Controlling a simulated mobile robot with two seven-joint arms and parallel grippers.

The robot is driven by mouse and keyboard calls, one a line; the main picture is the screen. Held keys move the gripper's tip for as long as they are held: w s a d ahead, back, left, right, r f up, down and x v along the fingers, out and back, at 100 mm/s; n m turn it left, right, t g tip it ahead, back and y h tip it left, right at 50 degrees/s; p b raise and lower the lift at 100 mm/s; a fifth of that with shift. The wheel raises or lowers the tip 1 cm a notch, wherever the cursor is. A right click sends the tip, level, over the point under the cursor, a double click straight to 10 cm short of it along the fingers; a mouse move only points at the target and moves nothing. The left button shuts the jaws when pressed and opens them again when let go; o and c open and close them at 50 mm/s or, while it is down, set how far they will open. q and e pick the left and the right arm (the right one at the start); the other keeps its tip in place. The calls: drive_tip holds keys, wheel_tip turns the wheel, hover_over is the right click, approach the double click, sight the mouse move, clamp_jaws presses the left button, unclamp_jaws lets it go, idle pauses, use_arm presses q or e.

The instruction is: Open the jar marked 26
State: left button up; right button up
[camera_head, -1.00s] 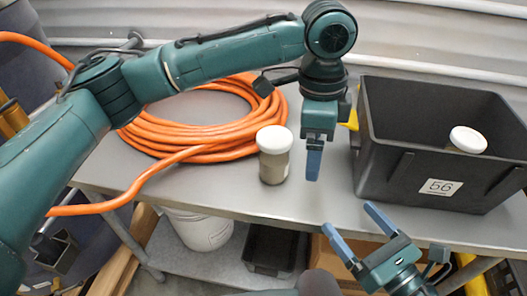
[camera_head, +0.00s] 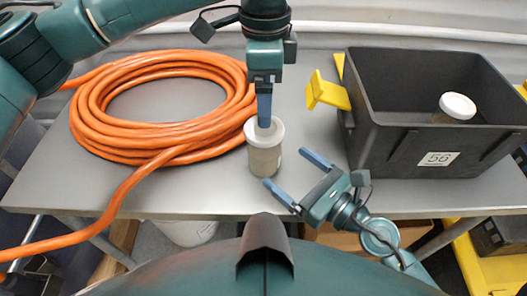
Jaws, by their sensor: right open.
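A jar with a white lid and grey-brown contents (camera_head: 265,160) stands upright on the grey table. I can read no number on it. My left gripper (camera_head: 264,122) points down from above, its blue fingers seen edge-on over the lid; whether they touch it or are spread I cannot tell. My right gripper (camera_head: 286,167) is open at the jar's right side near the table's front, fingers pointing toward the jar, with nothing visibly held. A second white-lidded jar (camera_head: 457,106) is inside the black bin (camera_head: 400,147), its lower part hidden. The bin's label reads 56.
A coiled orange hose (camera_head: 100,125) covers the table's left part, one end hanging over the front edge. A yellow clip-like part (camera_head: 328,92) sticks out at the bin's left side. The bare tabletop (camera_head: 200,190) shows in front of the hose.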

sight(264, 150)
drive_tip(key=x, duration=0.8)
drive_tip(key=shift+c, duration=0.6)
